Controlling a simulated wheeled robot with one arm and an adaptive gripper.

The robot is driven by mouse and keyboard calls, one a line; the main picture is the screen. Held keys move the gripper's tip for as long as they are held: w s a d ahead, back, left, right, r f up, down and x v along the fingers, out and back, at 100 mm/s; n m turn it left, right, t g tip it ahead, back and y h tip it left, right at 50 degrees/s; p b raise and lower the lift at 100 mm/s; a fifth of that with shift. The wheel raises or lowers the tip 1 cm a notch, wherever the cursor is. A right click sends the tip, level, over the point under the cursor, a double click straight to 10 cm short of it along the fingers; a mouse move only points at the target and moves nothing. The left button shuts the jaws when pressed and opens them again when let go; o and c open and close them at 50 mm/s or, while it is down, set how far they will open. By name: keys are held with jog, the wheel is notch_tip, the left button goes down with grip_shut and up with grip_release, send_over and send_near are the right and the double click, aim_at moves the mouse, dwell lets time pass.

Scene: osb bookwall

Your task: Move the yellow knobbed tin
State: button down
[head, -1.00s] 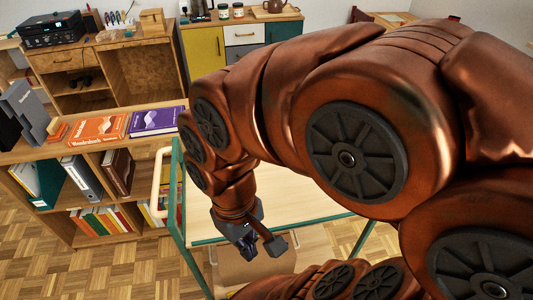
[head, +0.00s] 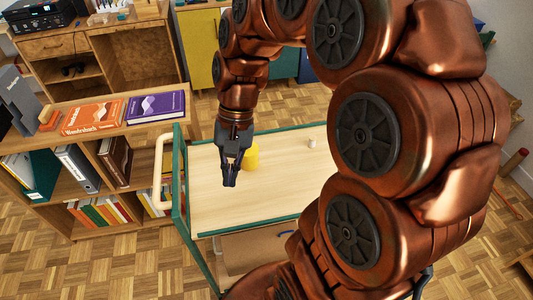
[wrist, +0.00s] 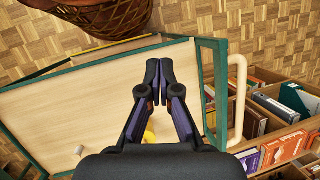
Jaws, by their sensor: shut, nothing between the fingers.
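The yellow tin (head: 252,157) is on the light wooden top of the green-framed trolley (head: 275,185). My gripper (head: 230,180) is in front of its left part in the head view, so its knob cannot be made out. My gripper is shut and empty, pointing down over the left part of the trolley top. In the wrist view the closed fingers (wrist: 158,75) cross the middle, and only a small piece of the yellow tin (wrist: 150,136) shows between them. I cannot tell the exact gap between fingers and tin.
A small pale cylinder (head: 311,142) stands on the trolley's right part. A bookshelf with an orange book (head: 92,117) and a purple book (head: 156,107) stands left of the trolley. A woven basket (wrist: 95,15) is beyond the trolley. Much of the trolley top is clear.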

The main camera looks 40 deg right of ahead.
jog(key=w+d+f+m+t+y+b, duration=0.1)
jog(key=w+d+f+m+y+b, duration=0.1)
jog(key=w+d+m, duration=0.3)
jog(key=m+t+y+b, duration=0.2)
jog(key=m+t, duration=0.1)
jog(key=m, duration=0.4)
send_near(249, 157)
notch_tip(249, 157, up, 2)
jog(key=s, duration=0.2)
jog(key=s+d+f+m+t+b, duration=0.15)
jog(key=d+f+m, duration=0.3)
jog(key=d, duration=0.65)
jog(key=shift+t, duration=0.25)
jog(key=p+x, duration=0.1)
jog(key=x, duration=0.9)
jog(key=shift+w+a+r+p, duration=0.1)
jog(key=shift+a+r+p, duration=0.05)
jog(key=shift+p, duration=0.25)
jog(key=a, duration=0.1)
jog(key=w+a, duration=0.1)
jog(key=shift+w+a+p, duration=0.2)
jog(key=shift+a+p, duration=0.2)
jog(key=shift+w+a, duration=0.25)
jog(key=shift+a, duration=0.2)
